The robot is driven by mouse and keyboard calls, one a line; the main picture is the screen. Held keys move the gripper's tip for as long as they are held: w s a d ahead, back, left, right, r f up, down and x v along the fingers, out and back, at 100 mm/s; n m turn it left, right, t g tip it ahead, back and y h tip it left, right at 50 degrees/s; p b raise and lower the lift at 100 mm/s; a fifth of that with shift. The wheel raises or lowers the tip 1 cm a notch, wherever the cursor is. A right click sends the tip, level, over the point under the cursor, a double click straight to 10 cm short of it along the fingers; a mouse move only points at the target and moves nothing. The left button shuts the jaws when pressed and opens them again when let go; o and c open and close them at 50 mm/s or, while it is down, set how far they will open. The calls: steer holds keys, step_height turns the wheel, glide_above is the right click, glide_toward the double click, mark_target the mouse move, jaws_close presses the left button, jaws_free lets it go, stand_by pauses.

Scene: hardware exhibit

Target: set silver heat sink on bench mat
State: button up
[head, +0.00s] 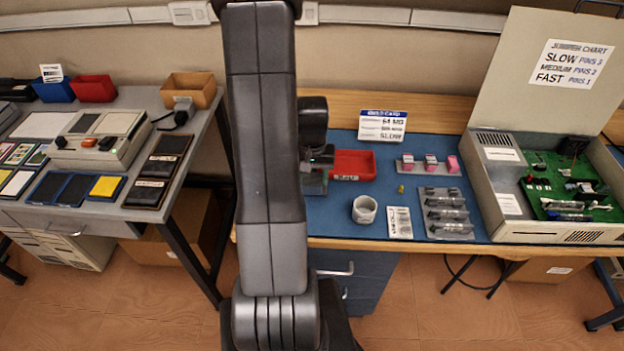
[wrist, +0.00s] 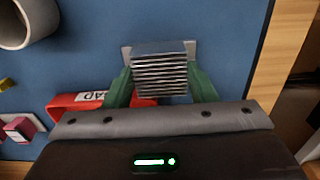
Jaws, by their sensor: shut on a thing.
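My gripper (wrist: 160,84), with green fingers, is shut on the silver heat sink (wrist: 161,68), a finned metal block, in the wrist view. The blue bench mat (wrist: 228,40) lies beneath it. I cannot tell whether the heat sink touches the mat. In the head view the mat (head: 334,217) covers the right-hand bench. My gripper (head: 316,182) shows there at the mat's left part, partly hidden by my arm, and the heat sink cannot be made out.
A red tray (head: 354,165) is close to my gripper. A grey cup (head: 364,209), a label card (head: 399,222), pink-topped parts (head: 431,164) and a clear pack (head: 446,213) lie farther right. An open case (head: 500,190) with a green board stands at the right end.

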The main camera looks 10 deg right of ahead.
mark_target(312, 180)
steer(key=shift+f, duration=0.7)
steer(key=shift+f, duration=0.2)
steer(key=o, duration=0.8)
steer(key=shift+c, duration=0.2)
steer(key=shift+r, duration=0.15)
step_height(312, 180, up, 12)
